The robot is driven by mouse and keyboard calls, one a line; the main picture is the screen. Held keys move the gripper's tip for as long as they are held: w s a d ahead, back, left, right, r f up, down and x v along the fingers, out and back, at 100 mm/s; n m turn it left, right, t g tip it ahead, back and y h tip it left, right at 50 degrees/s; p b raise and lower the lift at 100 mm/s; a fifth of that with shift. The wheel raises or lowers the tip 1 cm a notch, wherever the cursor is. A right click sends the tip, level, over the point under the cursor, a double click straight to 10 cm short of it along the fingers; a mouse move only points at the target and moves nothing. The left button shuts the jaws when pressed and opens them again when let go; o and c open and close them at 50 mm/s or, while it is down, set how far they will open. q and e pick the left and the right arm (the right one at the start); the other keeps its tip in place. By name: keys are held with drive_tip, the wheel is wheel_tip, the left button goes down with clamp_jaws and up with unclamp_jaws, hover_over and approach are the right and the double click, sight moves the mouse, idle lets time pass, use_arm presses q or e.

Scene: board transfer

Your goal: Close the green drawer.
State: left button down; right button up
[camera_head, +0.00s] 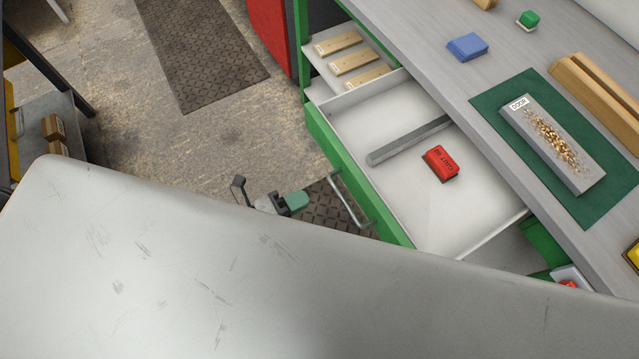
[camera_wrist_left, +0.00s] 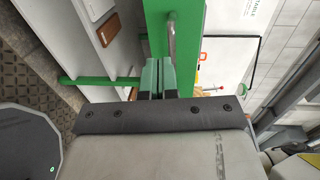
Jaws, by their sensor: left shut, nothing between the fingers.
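The green drawer (camera_head: 352,180) stands pulled open from under the grey bench top. Its green front faces left and carries a silver bar handle (camera_head: 350,202). Inside lie a red block (camera_head: 440,163) and a grey bar (camera_head: 408,141). My left gripper (camera_head: 296,200) is shut and empty, its green fingers just outside the drawer front, left of the handle. In the left wrist view, the shut fingers (camera_wrist_left: 158,76) point at a green panel with a silver handle (camera_wrist_left: 172,36) close ahead; I cannot tell whether they touch. My right gripper is not in view.
The bench top (camera_head: 420,50) holds a blue block (camera_head: 467,46), a green block (camera_head: 528,19) and a green mat (camera_head: 484,102) under a grey block (camera_head: 552,143) with gold flakes. A shelf with wooden planks (camera_head: 353,61) sits beyond the drawer. Floor (camera_head: 230,150) left of it is clear.

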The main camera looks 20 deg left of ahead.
use_arm(q)
drive_tip(key=x, duration=0.2)
drive_tip(key=r+p+x, duration=0.1)
drive_tip(key=x, duration=0.2)
drive_tip(key=shift+w+d, duration=0.15)
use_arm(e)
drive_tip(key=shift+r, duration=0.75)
